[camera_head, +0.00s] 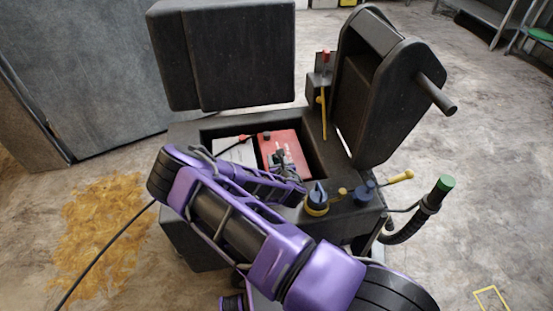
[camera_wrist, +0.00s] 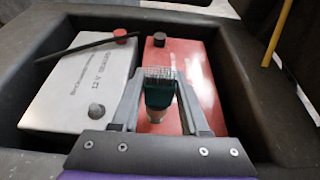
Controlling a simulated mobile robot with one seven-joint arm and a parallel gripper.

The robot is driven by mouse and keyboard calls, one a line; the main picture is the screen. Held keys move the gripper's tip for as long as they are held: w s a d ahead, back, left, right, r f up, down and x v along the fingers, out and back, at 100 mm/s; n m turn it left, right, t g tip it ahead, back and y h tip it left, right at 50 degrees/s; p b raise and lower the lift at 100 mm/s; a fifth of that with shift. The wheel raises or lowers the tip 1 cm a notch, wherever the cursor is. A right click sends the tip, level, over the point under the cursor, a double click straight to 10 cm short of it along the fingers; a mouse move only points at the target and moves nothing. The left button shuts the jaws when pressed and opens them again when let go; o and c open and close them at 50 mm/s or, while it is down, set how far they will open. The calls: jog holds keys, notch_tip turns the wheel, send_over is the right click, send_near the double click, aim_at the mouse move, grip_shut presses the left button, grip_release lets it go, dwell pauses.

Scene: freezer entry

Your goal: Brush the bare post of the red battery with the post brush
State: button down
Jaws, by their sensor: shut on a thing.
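The red battery (camera_wrist: 200,75) sits in the well on the right; it also shows in the head view (camera_head: 292,142). A dark cap or post (camera_wrist: 159,39) stands at its far left corner. My gripper (camera_wrist: 160,92) is shut on the post brush (camera_wrist: 159,98), a dark green body with a pale wire-bristle head pointing away from me. The brush is over the left part of the red battery. I cannot tell whether the bristles touch anything. No bare post shows on the red battery; the brush and fingers cover its nearer left part.
A white battery (camera_wrist: 85,85) with a grey post (camera_wrist: 96,111) and a red-capped post (camera_wrist: 120,36) lies left, a dark bar or cable across it. The dark well walls (camera_wrist: 235,95) stand close around.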

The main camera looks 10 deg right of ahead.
jog(key=shift+f+b, duration=1.45)
jog(key=shift+b, duration=0.05)
jog(key=shift+c, duration=1.7)
grip_release()
jog(key=p+v, duration=0.2)
jog(key=v, duration=1.5)
jog(key=shift+s+r, duration=0.15)
jog(key=shift+r, duration=0.05)
